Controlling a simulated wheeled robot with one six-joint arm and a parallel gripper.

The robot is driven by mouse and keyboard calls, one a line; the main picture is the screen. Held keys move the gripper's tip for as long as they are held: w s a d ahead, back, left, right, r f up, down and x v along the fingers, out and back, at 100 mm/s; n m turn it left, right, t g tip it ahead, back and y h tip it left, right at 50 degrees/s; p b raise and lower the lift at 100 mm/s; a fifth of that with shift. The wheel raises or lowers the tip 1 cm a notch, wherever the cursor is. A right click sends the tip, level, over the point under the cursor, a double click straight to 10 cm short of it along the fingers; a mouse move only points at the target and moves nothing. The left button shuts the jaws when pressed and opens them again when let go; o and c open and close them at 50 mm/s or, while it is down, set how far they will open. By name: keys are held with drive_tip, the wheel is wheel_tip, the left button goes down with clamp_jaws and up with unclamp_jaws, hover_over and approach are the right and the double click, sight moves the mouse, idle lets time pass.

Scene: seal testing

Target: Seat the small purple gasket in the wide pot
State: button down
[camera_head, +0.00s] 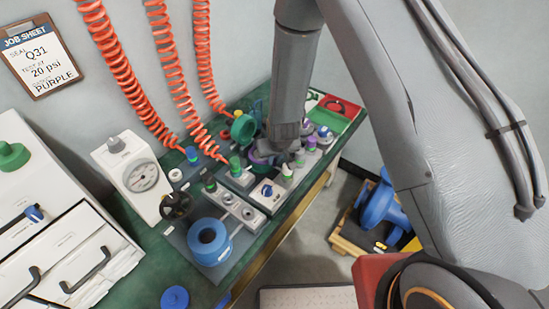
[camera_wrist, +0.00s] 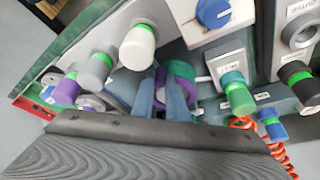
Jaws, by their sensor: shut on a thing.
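My gripper (camera_wrist: 165,92) is low over the fixture row at the bench's far part, its two fingers close together. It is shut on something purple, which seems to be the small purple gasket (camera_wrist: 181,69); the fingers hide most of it. In the head view purple (camera_head: 261,155) shows just left of my gripper (camera_head: 283,158). A wide blue round body with an open top (camera_head: 208,241) stands on the near part of the bench and may be the wide pot; I cannot tell for sure.
Capped knobs crowd the gripper, including a white one with a green band (camera_wrist: 138,47) and a blue dial (camera_wrist: 213,13). A pressure gauge (camera_head: 142,177) and red coiled hoses (camera_head: 170,70) stand at the left and back. A blue disc (camera_head: 175,298) lies at the near edge.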

drive_tip(key=shift+f, duration=0.1)
drive_tip(key=c, duration=1.7)
unclamp_jaws()
drive_tip(key=shift+o, duration=0.2)
drive_tip(key=b+v, duration=0.1)
drive_tip(key=v, duration=0.6)
drive_tip(key=shift+s+r, duration=0.2)
drive_tip(key=shift+r, duration=0.15)
drive_tip(key=s+d+r+m+g+h, duration=0.1)
drive_tip(key=s+d+r+m+g, duration=0.1)
drive_tip(key=s+d+r, duration=1.5)
drive_tip(key=shift+s+d+r+m+g, duration=0.2)
drive_tip(key=shift+s+r+m+g, duration=0.1)
drive_tip(key=shift+s+r+g, duration=0.4)
